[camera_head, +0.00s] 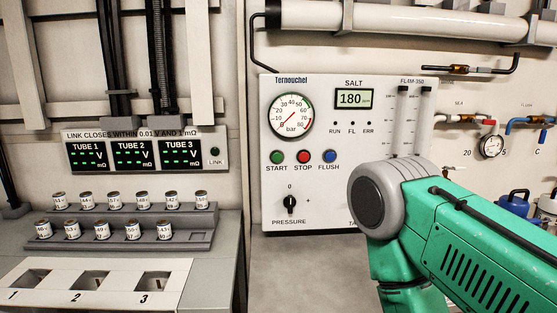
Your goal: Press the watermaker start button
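The watermaker panel (350,190), a white board marked Ternouchel, stands upright at the centre right. Its green START button (277,157) is at the lower left of the panel, left of the red STOP button (304,156) and the blue FLUSH button (330,156). The START button is uncovered and nothing touches it. My green arm with a grey joint comes in from the right and hides the panel's lower right part. Neither of my grippers shows in the view.
A pressure gauge (291,116), a salt display (354,98) reading 180 and a black pressure knob (290,203) are on the panel. At left, a rack (120,232) of small labelled jars stands on a bench. The grey surface below the panel is clear on its left.

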